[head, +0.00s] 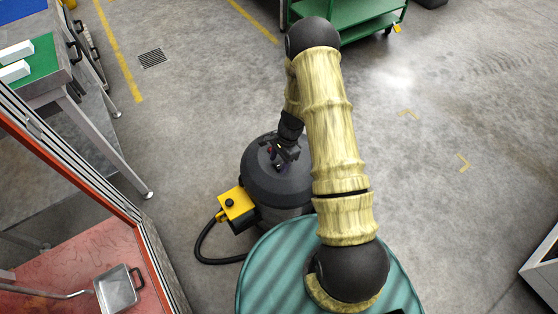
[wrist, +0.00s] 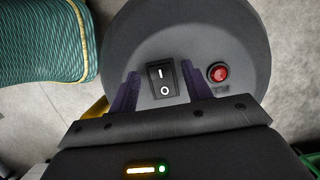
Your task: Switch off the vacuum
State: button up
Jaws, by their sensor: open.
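The vacuum (head: 262,181) is a dark grey round canister on the floor, partly hidden by my arm in the head view. Its top (wrist: 240,35) fills the middle of the wrist view. A black rocker switch (wrist: 164,81) on it is marked I above and O below; which side is pressed I cannot tell. A round red button or lamp (wrist: 218,73) sits to its right. My gripper (wrist: 160,72) is open and empty, its two dark fingers on either side of the switch. Contact cannot be judged. In the head view my gripper (head: 285,152) is over the vacuum's top.
A yellow box (head: 237,203) with a black knob and black hose (head: 205,246) is beside the vacuum. A green cart (head: 350,18) stands behind. A workbench (head: 62,75) and a red-framed panel (head: 75,160) are at left. The floor at right is mostly clear.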

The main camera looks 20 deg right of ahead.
jog(key=p+v, duration=0.2)
jog(key=v, duration=1.5)
jog(key=shift+s+r, duration=0.1)
jog(key=shift+r, duration=0.15)
jog(key=s+a+r+n+t+h, duration=0.1)
jog(key=s+a+r+n+t, duration=0.1)
jog(key=s+r+n, duration=0.55)
jog(key=s+a+r+n+t+h, duration=0.2)
jog(key=s+r+n, duration=0.5)
jog(key=s+r, duration=0.1)
notch_tip(320, 180, up, 14)
jog(key=p, duration=1.4)
jog(key=shift+d+f, duration=0.15)
jog(key=shift+d, duration=0.05)
